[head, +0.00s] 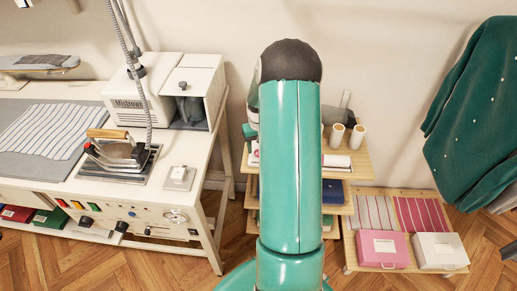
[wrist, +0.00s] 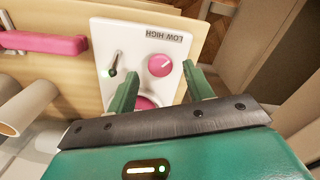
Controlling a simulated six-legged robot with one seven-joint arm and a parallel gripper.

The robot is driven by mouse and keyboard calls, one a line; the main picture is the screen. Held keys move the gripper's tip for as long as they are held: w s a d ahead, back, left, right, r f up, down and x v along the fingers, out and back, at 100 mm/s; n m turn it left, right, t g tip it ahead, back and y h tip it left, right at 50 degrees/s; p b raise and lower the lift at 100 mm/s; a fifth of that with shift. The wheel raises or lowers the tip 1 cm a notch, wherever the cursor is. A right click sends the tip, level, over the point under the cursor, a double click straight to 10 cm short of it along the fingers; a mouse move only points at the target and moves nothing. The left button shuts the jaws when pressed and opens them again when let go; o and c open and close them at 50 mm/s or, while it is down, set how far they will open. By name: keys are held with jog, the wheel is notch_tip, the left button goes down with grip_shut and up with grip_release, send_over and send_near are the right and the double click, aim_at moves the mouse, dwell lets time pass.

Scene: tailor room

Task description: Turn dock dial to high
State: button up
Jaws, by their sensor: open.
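In the wrist view a white panel (wrist: 109,36) bears a round pink dial (wrist: 160,65) with a pale mark on its face. A label reading LOW and HIGH (wrist: 165,35) is printed above the dial and looks turned over in this view. My gripper (wrist: 159,72) is open, its two green fingers apart and pointing toward the panel, on either side of the dial in the picture. Whether they touch the panel cannot be told. A second pink round part (wrist: 146,103) shows low between the fingers, partly hidden. In the head view my arm hides the dial and my gripper.
The panel also has a small switch with a green light (wrist: 113,66). A pink bar (wrist: 42,42) and pale rolls (wrist: 25,102) lie to its left. In the head view stand an ironing table (head: 205,160), a wooden shelf (head: 347,160), and pink (head: 382,262) and white (head: 436,264) cases.

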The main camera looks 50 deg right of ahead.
jog(key=shift+f, duration=0.95)
jog(key=c, duration=1)
jog(key=shift+o, duration=0.2)
